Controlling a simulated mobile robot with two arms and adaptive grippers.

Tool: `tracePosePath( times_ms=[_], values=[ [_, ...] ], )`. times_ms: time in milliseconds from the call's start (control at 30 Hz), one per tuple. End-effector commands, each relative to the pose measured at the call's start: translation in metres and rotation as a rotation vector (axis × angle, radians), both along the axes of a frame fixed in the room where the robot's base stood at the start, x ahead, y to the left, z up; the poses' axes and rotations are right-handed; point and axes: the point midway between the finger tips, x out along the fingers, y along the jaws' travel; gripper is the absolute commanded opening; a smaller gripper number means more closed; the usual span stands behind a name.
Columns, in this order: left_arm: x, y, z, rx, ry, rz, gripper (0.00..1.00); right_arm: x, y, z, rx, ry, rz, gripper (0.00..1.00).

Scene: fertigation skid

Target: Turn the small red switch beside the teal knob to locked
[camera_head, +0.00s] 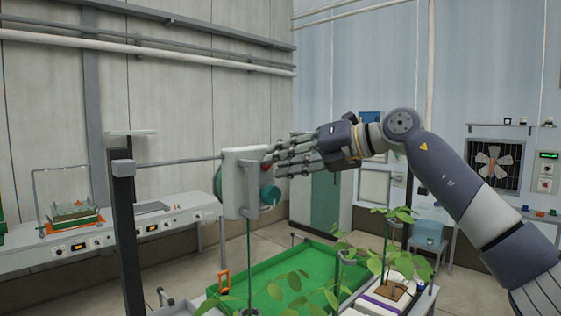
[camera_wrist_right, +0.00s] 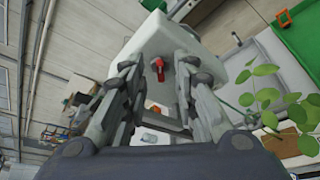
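A pale white box (camera_head: 232,180) hangs on a bar, with the teal knob (camera_head: 269,196) on its right side. The small red switch sits just above the knob and is partly hidden by my fingers in the head view. In the right wrist view the red switch (camera_wrist_right: 158,68) stands out on the white box (camera_wrist_right: 160,38), between my fingertips. My right gripper (camera_head: 271,163) reaches in from the right with its fingers apart on either side of the switch. I cannot tell whether they touch it. The teal knob is not clear in the wrist view. My left gripper is not in view.
A dark upright post (camera_head: 124,225) stands left of the box. Below is a green tray (camera_head: 270,268) with leafy plants (camera_head: 390,255) around it. A bench with instruments (camera_head: 160,222) runs along the left wall. Open space lies right of the box, around my arm.

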Motion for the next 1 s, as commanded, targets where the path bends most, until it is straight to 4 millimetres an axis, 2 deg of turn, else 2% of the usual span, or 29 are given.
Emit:
tracePosePath(
  times_ms=[300,500,700,1000],
  values=[
    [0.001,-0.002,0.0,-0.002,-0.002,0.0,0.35,-0.03,-0.059,0.018,0.0,-0.002,-0.006,0.27],
    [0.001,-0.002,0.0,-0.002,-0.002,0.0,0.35,-0.044,-0.085,0.026,0.001,0.0,-0.003,0.27],
    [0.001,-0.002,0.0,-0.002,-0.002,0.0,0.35,-0.05,-0.094,0.029,0.001,0.0,-0.002,0.27],
    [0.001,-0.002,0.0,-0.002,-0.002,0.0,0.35,-0.05,-0.093,0.028,0.003,0.001,0.0,0.27]
  ],
)
